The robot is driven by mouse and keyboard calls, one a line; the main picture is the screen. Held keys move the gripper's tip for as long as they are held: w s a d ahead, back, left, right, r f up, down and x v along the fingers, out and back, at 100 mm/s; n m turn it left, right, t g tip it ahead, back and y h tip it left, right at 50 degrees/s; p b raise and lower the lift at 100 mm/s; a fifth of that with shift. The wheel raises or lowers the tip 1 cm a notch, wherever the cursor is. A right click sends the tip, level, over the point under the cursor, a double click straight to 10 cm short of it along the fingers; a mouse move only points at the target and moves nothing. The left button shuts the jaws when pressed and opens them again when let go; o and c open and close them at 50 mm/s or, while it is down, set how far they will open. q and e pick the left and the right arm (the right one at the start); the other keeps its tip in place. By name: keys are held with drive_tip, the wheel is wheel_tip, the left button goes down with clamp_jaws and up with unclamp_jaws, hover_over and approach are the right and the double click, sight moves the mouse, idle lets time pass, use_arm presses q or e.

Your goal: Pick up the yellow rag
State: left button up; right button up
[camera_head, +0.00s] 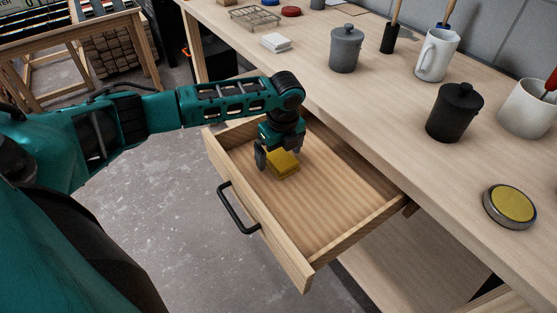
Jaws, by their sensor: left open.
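The yellow rag (284,166) is a small folded block lying on the floor of the open wooden drawer (330,200), toward its left end. My left gripper (279,162) reaches down into the drawer right over the rag, pointing downward. Its fingers are open, one on the left of the rag and the other partly hidden behind it. I cannot tell whether the fingers touch the rag. My right gripper is not in view.
The drawer's front carries a black handle (238,209). The workbench (390,115) beside it holds a grey canister (346,48), a black canister (455,111), a white mug (437,55) and a tin with yellow contents (510,205). The rest of the drawer is empty.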

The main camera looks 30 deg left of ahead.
sight(279, 157)
use_arm(q)
drive_tip(key=shift+f, duration=0.4)
drive_tip(key=shift+c, duration=0.2)
drive_tip(key=c, duration=1.1)
drive_tip(key=shift+r, duration=0.1)
wheel_tip(279, 157, up, 20)
drive_tip(key=shift+p, duration=1.25)
